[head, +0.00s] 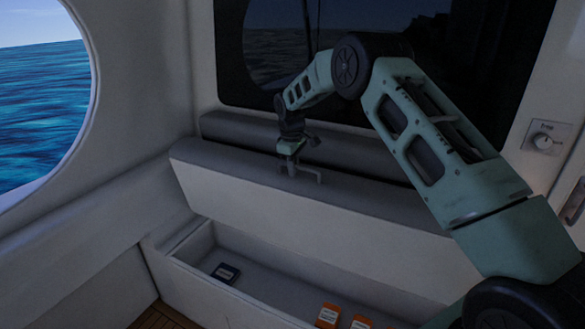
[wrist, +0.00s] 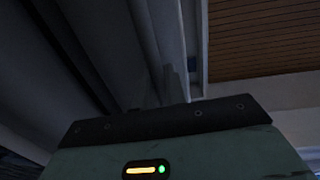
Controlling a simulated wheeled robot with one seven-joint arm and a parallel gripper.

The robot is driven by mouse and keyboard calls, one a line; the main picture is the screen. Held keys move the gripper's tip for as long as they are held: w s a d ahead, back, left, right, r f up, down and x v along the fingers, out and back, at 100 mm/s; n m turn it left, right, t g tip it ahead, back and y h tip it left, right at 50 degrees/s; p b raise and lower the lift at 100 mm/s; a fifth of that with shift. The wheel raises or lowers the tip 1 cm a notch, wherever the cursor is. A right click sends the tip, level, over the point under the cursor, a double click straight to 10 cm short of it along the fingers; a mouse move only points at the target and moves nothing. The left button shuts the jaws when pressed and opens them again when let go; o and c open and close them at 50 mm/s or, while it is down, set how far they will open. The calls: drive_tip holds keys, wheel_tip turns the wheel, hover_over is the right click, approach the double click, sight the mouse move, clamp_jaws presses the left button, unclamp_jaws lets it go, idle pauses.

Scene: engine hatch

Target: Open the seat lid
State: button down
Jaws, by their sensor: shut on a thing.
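The seat lid (head: 300,205) is raised and tilted up, its pale side facing the room. It stands above the open seat box (head: 190,275), with a wide gap between them. My gripper (head: 302,174) is at the lid's upper edge, near the middle of its visible length, and is shut on it. The exact grip is small and dark in the head view. In the wrist view the lid (wrist: 150,45) runs away from my gripper, and the fingertips are mostly hidden behind the gripper body.
Inside the box lie a dark box (head: 226,273) and orange boxes (head: 328,315). A grey backrest cushion (head: 330,155) is behind the lid, under a dark window. A wall knob (head: 543,142) is at the right. Wooden floor (head: 158,316) shows at lower left.

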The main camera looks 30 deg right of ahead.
drive_tip(key=shift+f, duration=0.1)
drive_tip(key=c, duration=1.5)
unclamp_jaws()
drive_tip(key=shift+c, duration=0.2)
wheel_tip(320, 180, up, 17)
drive_tip(key=a+b, duration=0.1)
drive_tip(key=b, duration=0.2)
drive_tip(key=shift+s+r+b, duration=0.2)
drive_tip(key=shift+s+b, duration=0.1)
drive_tip(key=shift+s, duration=0.15)
